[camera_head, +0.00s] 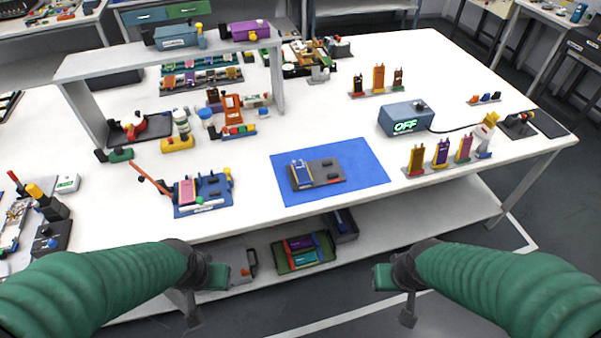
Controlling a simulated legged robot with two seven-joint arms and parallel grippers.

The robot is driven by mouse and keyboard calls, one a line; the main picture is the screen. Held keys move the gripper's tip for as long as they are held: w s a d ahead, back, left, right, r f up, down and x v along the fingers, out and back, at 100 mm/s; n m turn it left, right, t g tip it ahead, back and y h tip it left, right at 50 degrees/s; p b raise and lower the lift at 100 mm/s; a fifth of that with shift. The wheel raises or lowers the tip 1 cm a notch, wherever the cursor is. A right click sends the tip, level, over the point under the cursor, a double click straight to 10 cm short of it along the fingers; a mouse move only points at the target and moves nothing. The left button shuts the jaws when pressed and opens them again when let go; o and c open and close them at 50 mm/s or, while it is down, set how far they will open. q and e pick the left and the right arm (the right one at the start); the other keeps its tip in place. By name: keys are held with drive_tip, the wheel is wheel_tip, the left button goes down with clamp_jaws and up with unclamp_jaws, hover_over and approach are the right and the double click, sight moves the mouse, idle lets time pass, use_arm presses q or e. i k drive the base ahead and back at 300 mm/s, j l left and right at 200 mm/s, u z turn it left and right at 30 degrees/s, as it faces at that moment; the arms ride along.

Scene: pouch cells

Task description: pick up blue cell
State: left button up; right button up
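A blue cell (300,174) with light tabs stands in a dark grey holder (329,173) on the blue mat (364,162), near the table's front edge. Several other cells, yellow, purple and pink, stand in a rack (433,169) to the right. My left gripper (214,277) is in front of the table edge, below and left of the mat. My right gripper (384,278) is in front of the edge, below and right of it. Both are apart from the blue cell, and nothing shows held in them. Their finger gaps are not clear from this angle.
A blue fixture with a pink block (203,194) stands left of the mat. A box reading OFF (405,118) stands behind right, with a cable. A raised white shelf (165,55) spans the back left. A lower shelf (420,208) holds trays. Mat surface around the holder is clear.

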sight(303, 177)
drive_tip(key=i+l+u, duration=0.75)
drive_tip(key=l, duration=0.3)
